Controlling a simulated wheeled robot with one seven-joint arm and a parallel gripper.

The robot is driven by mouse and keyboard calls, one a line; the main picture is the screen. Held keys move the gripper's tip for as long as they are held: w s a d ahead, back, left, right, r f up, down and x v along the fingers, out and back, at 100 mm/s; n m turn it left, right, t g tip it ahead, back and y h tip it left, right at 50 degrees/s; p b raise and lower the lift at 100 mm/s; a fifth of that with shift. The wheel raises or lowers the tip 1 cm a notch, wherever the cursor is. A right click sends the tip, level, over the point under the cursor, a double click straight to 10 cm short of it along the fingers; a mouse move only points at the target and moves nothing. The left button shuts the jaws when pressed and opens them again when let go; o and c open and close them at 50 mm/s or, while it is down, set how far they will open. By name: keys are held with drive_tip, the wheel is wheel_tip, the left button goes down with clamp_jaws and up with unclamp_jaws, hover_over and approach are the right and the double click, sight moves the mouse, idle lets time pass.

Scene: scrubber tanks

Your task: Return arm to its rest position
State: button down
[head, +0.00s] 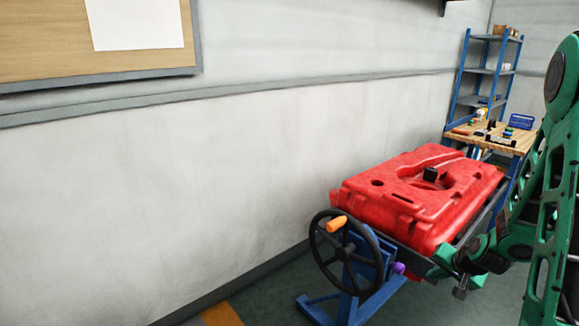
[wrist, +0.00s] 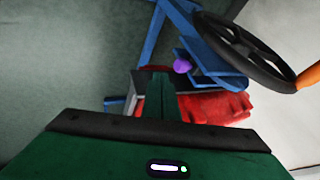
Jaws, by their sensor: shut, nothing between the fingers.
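My green arm (head: 550,200) reaches down from the right edge of the head view. My gripper (head: 438,262) is low beside the near side of the red tank's stand, to the right of a purple knob (head: 399,268). In the wrist view my gripper's fingers (wrist: 159,80) show as one narrow green shape, shut with nothing between them. The purple knob (wrist: 182,66) is ahead and slightly right of the fingertips, apart from them in that view. Any contact with the stand cannot be told.
The red tank (head: 420,190) lies on a blue stand (head: 355,285) with a black handwheel (head: 318,252) and orange handle (head: 337,224). A wooden workbench (head: 490,137) and blue shelf (head: 484,72) stand behind. A pale wall (head: 200,190) runs along the left. Floor shows below.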

drive_tip(key=s+a+r+n+g, duration=0.1)
drive_tip(key=s+a+r+g, duration=0.1)
drive_tip(key=s+r, duration=0.4)
drive_tip(key=s+a+r+n+g, duration=0.1)
drive_tip(key=s+r, duration=0.5)
drive_tip(key=s, duration=0.7)
drive_tip(key=s+a+r+n+g, duration=0.1)
drive_tip(key=s+a+r+g, duration=0.3)
drive_tip(key=s, duration=0.6)
wheel_tip(320, 180, up, 2)
drive_tip(key=shift+s+a+r+y, duration=0.2)
drive_tip(key=shift+a+y, duration=0.2)
drive_tip(key=shift+a, duration=0.3)
drive_tip(key=shift+w+f, duration=0.25)
drive_tip(key=shift+w, duration=0.45)
